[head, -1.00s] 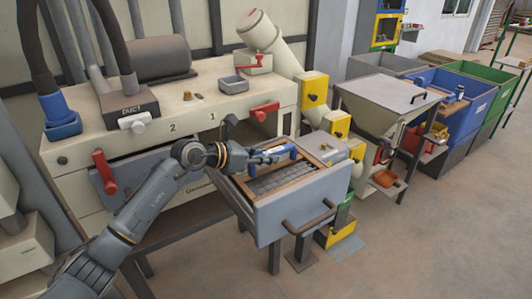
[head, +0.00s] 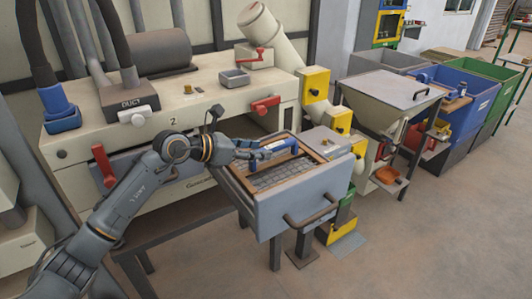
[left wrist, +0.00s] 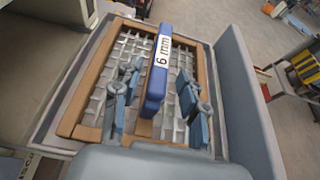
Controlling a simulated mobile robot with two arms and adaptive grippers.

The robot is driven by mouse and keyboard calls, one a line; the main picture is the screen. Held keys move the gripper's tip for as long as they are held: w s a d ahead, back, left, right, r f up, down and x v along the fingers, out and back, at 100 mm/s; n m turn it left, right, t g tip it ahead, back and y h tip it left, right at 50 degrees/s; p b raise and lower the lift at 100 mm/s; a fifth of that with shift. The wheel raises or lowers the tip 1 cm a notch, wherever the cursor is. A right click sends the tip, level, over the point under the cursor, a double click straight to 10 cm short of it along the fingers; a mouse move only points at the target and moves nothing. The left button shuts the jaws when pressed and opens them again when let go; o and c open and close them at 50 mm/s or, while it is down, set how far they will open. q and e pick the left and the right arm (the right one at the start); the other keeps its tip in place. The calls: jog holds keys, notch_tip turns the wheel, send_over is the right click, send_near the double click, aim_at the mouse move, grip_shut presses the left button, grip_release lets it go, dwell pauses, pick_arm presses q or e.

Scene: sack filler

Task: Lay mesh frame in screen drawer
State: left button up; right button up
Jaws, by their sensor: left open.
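The mesh frame (head: 292,184) has a wooden rim, grey mesh and a blue bar handle marked "6 mm" (left wrist: 162,50). It lies inside the grey screen drawer (head: 305,207), which is pulled out from the cream machine. In the left wrist view the wooden rim (left wrist: 206,75) sits within the drawer wall (left wrist: 243,90). My left gripper (head: 262,153) is open over the frame. In the left wrist view its fingers (left wrist: 156,98) stand apart on either side of the handle, with gaps to it. Whether the frame lies fully flat is hard to tell. My right gripper is out of view.
A red lever (head: 104,165) and another red lever (head: 265,104) are on the machine's front. The floor at front right is clear.

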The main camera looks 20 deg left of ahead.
pick_arm(q)
jog(key=shift+b+v, duration=1.05)
jog(key=shift+v, duration=3.1)
